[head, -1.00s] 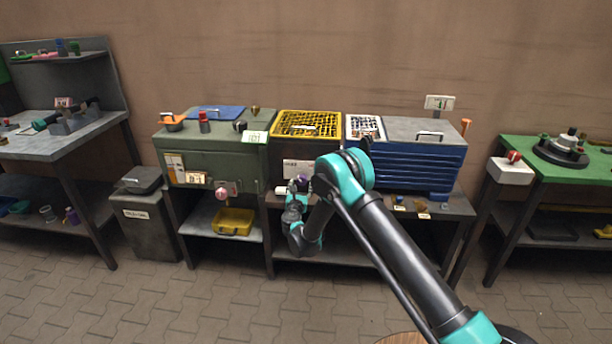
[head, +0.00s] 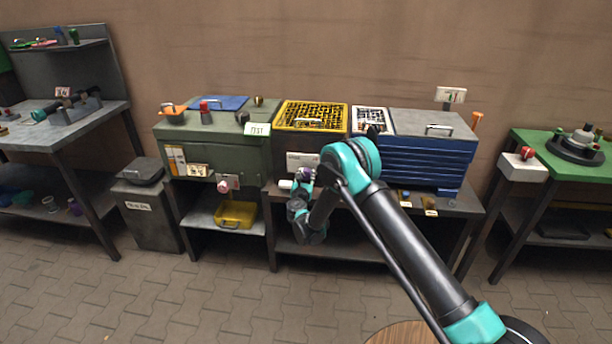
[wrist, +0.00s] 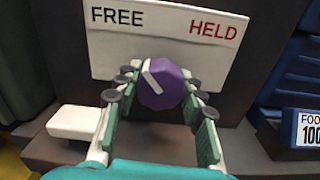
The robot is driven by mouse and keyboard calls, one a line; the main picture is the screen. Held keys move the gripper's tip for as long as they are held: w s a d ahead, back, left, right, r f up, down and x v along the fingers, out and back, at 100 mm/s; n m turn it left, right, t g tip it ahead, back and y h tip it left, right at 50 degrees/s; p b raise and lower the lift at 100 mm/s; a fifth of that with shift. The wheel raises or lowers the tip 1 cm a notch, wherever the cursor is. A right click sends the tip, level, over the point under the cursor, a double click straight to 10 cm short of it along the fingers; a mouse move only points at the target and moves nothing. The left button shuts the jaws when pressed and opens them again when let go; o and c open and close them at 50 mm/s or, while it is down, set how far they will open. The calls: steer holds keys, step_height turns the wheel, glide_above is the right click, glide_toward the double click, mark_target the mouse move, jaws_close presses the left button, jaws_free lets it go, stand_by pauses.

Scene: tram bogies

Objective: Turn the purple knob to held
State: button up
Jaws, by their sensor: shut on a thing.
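The purple knob (wrist: 165,85) sits on the dark front face below a white plate (wrist: 165,38). The plate reads FREE in black at left and HELD in red at right. The knob's white line tilts up and to the left, toward the FREE side. My gripper (wrist: 160,88) has its fingers on either side of the knob and is shut on it. In the head view the knob (head: 306,173) shows small, partly hidden by my gripper (head: 303,181).
A white block (wrist: 75,122) juts out left of the gripper. A blue ribbed box (head: 428,162) stands right of the knob, a yellow crate (head: 312,129) above it. A green cabinet (head: 212,150) with a pink-red knob (head: 224,186) stands left.

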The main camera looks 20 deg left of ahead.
steer(key=shift+m, duration=0.4)
steer(key=m, duration=0.3)
steer(key=shift+m, duration=0.4)
steer(key=m, duration=0.3)
steer(key=shift+m, duration=0.3)
steer(key=m, duration=0.4)
steer(key=shift+s+m, duration=0.1)
steer(key=shift+m, duration=2)
steer(key=o, duration=1.2)
